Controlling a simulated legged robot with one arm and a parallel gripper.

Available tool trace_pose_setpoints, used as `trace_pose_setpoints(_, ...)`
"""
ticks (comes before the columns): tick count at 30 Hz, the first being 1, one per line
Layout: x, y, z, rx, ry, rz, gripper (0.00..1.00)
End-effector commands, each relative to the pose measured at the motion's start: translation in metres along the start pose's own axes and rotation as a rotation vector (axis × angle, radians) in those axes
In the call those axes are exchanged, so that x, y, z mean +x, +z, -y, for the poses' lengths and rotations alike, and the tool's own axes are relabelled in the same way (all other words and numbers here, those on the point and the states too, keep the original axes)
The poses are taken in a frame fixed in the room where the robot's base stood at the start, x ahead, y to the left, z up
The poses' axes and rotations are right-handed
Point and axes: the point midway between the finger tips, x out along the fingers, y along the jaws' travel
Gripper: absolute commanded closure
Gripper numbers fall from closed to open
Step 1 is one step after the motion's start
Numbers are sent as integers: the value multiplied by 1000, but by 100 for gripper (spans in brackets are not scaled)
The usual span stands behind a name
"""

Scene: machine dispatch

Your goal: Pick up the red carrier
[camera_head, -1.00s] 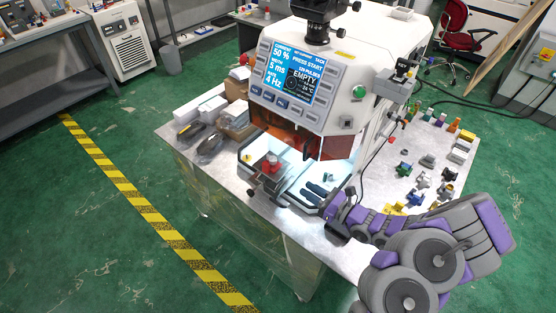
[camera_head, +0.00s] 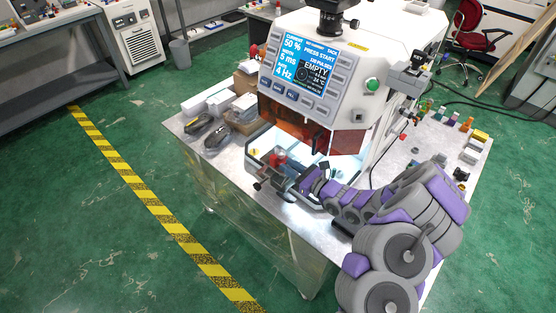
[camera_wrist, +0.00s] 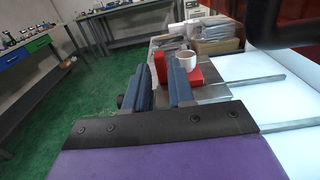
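The red carrier (camera_head: 279,157) sits on a grey fixture at the front opening of the machine. In the wrist view, the red carrier (camera_wrist: 196,77) shows as red parts around a white cylinder, partly hidden by my right finger. One upright red part shows between the fingers. My gripper (camera_wrist: 160,78) is open, with two blue fingers spaced apart. In the head view my gripper (camera_head: 299,175) is right beside the carrier, reaching in from the right. Whether the fingers touch the carrier cannot be told.
The machine (camera_head: 335,75) stands behind the carrier, its screen reading EMPTY. Boxes and dark tools (camera_head: 200,125) lie on the table to the left. Several small coloured parts stand on the right side of the table. Green floor is free at the left.

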Motion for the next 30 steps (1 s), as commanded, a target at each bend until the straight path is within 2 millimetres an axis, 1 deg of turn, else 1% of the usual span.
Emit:
trace_pose_setpoints(2,6,-2,-1,0,2,-1,77)
trace_pose_setpoints(7,30,-8,-3,-1,5,-2,77)
trace_pose_setpoints(9,40,-8,-4,-1,5,-2,77)
trace_pose_setpoints(12,49,-7,-4,1,4,0,77)
trace_pose_setpoints(15,52,-6,-3,2,1,1,77)
trace_pose_setpoints(20,52,-5,-3,2,1,1,77)
trace_pose_setpoints(21,52,-5,-3,2,1,1,78)
trace_pose_setpoints(28,52,-5,-2,2,1,1,100)
trace_pose_setpoints(30,52,-5,-2,2,1,1,100)
